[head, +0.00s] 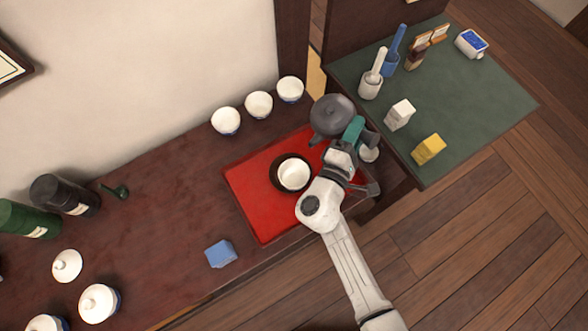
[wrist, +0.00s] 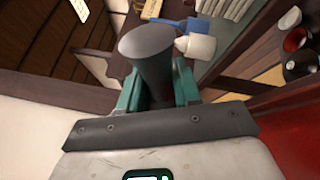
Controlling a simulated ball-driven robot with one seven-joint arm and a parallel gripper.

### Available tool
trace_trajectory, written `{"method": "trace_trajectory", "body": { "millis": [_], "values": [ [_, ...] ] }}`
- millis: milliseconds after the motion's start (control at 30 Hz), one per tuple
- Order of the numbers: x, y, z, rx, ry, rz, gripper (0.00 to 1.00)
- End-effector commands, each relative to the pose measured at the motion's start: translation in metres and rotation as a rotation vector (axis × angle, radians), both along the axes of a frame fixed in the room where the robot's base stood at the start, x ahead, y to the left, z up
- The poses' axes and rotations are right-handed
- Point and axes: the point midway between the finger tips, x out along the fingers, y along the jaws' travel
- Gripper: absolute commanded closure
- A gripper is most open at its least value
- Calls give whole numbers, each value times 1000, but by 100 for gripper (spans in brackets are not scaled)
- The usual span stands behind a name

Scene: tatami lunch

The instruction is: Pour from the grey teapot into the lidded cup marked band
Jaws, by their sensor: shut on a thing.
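The grey teapot (head: 331,112) is at the far right corner of the red tray, roughly upright. I cannot tell whether it touches the surface. My gripper (head: 353,131) is shut on its handle. In the wrist view, the dark grey handle (wrist: 150,50) stands between the teal fingers. Lidded cups stand at the lower left: one white-lidded cup (head: 67,265), a second with blue on its side (head: 98,303), and a third cut by the frame's edge (head: 47,324). I cannot read a band mark on any. An open white cup (head: 294,174) sits on a dark saucer (head: 275,181).
The red tray (head: 252,209) lies mid-table. Three white bowls (head: 258,104) line the wall. A blue block (head: 221,253), a green scoop (head: 117,191) and dark canisters (head: 65,194) are to the left. A green-topped table (head: 470,105) with small items is at right.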

Motion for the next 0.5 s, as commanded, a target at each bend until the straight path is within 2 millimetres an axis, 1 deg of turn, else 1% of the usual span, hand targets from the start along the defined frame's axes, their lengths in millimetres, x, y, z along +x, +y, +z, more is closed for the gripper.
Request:
{"method": "trace_trajectory", "body": {
  "millis": [200, 500],
  "values": [
    [-6, 5, 12, -35, -54, 0, 100],
    [-11, 8, 20, -59, -90, -2, 100]
  ]
}}
